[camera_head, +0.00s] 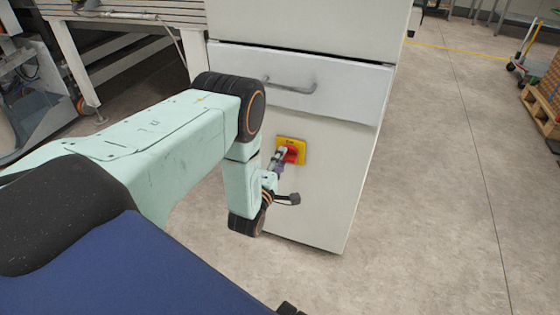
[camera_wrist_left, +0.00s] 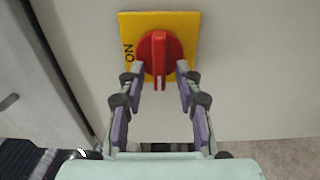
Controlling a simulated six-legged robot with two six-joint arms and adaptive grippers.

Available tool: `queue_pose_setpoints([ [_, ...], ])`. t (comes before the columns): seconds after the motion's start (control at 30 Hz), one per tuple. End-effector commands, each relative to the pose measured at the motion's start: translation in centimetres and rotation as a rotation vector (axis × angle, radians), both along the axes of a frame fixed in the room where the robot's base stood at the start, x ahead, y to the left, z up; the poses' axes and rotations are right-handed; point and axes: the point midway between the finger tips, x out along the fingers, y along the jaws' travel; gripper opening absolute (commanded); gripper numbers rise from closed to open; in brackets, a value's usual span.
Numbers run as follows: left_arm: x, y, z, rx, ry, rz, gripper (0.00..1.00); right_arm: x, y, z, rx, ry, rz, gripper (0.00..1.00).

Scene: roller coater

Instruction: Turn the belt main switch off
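The belt main switch is a red rotary knob (camera_wrist_left: 159,60) on a yellow plate (camera_wrist_left: 190,20) marked ON. It is mounted on the front of a white cabinet (camera_head: 318,205); the yellow plate also shows in the head view (camera_head: 301,142). My left gripper (camera_head: 281,156) is right in front of the switch. In the left wrist view its two fingers (camera_wrist_left: 160,75) are spread, one on each side of the knob's raised handle, with gaps visible between fingers and handle. The handle lies upright in that picture. Whether a fingertip touches the red disc I cannot tell. My right gripper is not in view.
A drawer with a grey handle (camera_head: 290,86) is above the switch. A metal-legged table (camera_head: 125,20) stands at the left. A wooden pallet (camera_head: 540,110) with a load is at the far right. The floor right of the cabinet (camera_head: 440,180) is clear.

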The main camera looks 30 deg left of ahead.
Motion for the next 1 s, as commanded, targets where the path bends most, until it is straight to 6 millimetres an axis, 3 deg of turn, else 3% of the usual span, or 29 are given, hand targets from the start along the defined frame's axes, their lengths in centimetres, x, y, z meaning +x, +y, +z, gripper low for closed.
queue_pose_setpoints([
  [0.37,-1.0,-0.1,-0.1,0.001,0.001,0.004,0.35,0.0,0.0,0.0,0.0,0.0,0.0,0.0],
  [0.8,-9.2,-2.1,-0.1,0.0,0.004,0.002,0.35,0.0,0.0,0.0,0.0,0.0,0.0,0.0],
  [1.0,-11.3,-2.6,0.0,0.0,0.001,0.002,0.35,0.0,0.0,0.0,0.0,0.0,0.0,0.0],
])
